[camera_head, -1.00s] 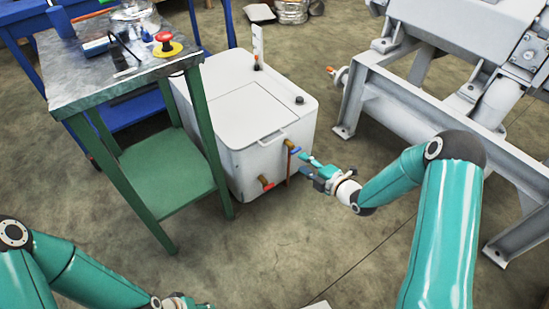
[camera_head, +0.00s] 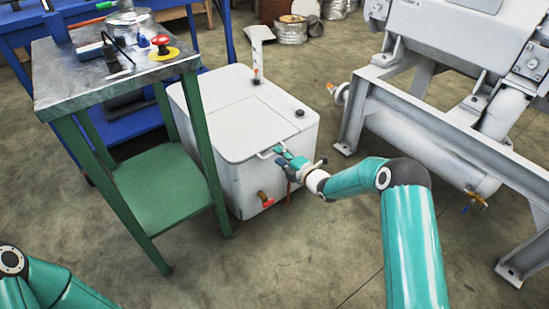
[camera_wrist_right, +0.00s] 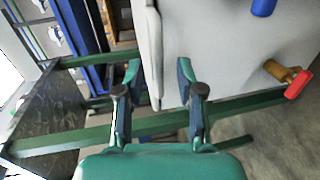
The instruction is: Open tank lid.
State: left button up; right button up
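The white tank (camera_head: 246,180) stands on the floor, with its flat lid (camera_head: 235,125) lying shut on top. A small handle (camera_head: 268,152) sticks out at the lid's front edge. My right gripper (camera_head: 281,152) is at this front edge, beside the handle; whether it touches is not clear. In the right wrist view the two fingers (camera_wrist_right: 158,82) are spread apart, and a pale edge of the tank shows just beyond the gap. No object is clearly gripped. My left gripper is out of view; only part of the left arm shows at bottom left.
A green table (camera_head: 165,195) with a metal top stands close to the tank's left; a red button (camera_head: 160,42) sits on it. A red-handled valve (camera_head: 266,199) is low on the tank's front. A grey machine frame (camera_head: 445,135) stands to the right. Floor in front is clear.

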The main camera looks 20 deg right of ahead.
jog(key=shift+b+x, duration=0.3)
jog(key=shift+x, duration=1.15)
grip_shut()
